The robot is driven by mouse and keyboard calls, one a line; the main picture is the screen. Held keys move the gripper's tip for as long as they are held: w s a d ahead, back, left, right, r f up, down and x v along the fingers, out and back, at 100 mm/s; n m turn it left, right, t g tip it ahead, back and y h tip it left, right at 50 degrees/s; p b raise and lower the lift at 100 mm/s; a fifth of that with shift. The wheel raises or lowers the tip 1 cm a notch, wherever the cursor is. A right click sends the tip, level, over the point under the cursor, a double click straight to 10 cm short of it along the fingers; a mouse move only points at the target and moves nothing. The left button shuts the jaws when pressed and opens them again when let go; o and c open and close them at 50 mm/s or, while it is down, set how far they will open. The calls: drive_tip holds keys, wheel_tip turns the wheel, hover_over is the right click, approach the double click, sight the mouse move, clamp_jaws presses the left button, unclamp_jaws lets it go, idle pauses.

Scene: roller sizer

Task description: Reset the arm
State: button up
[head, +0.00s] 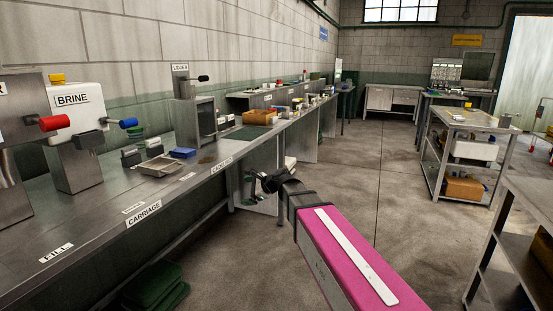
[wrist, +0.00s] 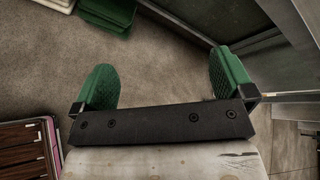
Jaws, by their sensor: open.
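My arm, with a magenta link, reaches forward from the lower right in the head view. My gripper (head: 262,178) hangs in the air in front of the long steel bench, small and dark there, so its fingers are hard to make out. In the wrist view, my gripper (wrist: 166,78) shows two green padded fingers set wide apart. Only floor shows between them, and nothing is held.
The steel bench (head: 105,222) runs along the left wall, carrying a BRINE machine (head: 78,125), a steel tray (head: 160,166) and a blue box (head: 183,153). A cart (head: 470,125) stands at right. The concrete floor (head: 350,180) between is mostly clear. Green stacked items (head: 155,288) lie under the bench.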

drive_tip(key=s+d+f+n+g+h, duration=0.1)
drive_tip(key=s+d+f+n+h, duration=0.3)
drive_tip(key=d+f, duration=0.4)
drive_tip(key=s+d+f+n+g+h, duration=0.2)
drive_tip(key=s+d+f+n, duration=0.3)
drive_tip(key=s+d+f, duration=0.3)
drive_tip(key=s+d+f+n+g+h, duration=0.2)
drive_tip(key=s+d+f+n+h, duration=0.3)
drive_tip(key=d, duration=0.9)
wheel_tip(320, 180, down, 3)
drive_tip(key=shift+s+d+r+n+h, duration=0.1)
drive_tip(key=shift+s+d+n+h, duration=0.2)
drive_tip(key=shift+s, duration=0.95)
